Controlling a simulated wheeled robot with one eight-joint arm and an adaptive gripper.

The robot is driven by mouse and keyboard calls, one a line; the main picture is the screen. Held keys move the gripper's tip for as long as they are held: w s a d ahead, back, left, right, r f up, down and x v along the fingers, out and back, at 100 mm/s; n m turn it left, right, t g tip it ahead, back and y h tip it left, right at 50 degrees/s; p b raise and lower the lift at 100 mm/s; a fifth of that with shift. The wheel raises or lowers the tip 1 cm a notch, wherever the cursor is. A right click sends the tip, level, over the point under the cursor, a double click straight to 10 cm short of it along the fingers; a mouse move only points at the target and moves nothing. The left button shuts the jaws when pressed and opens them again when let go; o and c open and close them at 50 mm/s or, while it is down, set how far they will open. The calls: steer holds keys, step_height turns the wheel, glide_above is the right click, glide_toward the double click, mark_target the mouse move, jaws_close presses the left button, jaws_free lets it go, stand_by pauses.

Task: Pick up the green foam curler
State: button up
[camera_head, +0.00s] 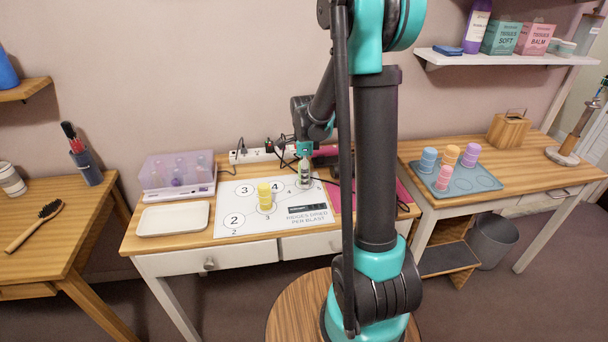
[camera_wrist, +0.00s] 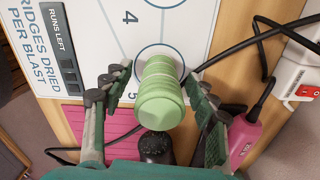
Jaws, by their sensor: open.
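The green foam curler (camera_head: 304,172) stands at the far right part of the white numbered board (camera_head: 235,222). In the wrist view the ridged pale green curler (camera_wrist: 160,92) shows from above, by the circle marked 5. My gripper (camera_head: 304,151) is over it, pointing down. In the wrist view my gripper (camera_wrist: 155,76) is open, with one dark-padded finger on each side of the curler and a gap visible at both sides. The curler's base is partly hidden by its own body.
A yellow curler (camera_head: 264,196) stands nearby on the board. Close to the green curler are a black rounded object (camera_wrist: 155,147), a pink-handled item (camera_wrist: 244,132) and loose black cables. A power strip (camera_head: 255,155) lies behind. A white tray (camera_head: 173,218) and purple box (camera_head: 178,190) stand left.

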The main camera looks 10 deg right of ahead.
steer(key=shift+f, duration=0.3)
steer(key=shift+c, duration=0.3)
steer(key=c, duration=1.1)
steer(key=shift+r, duration=0.1)
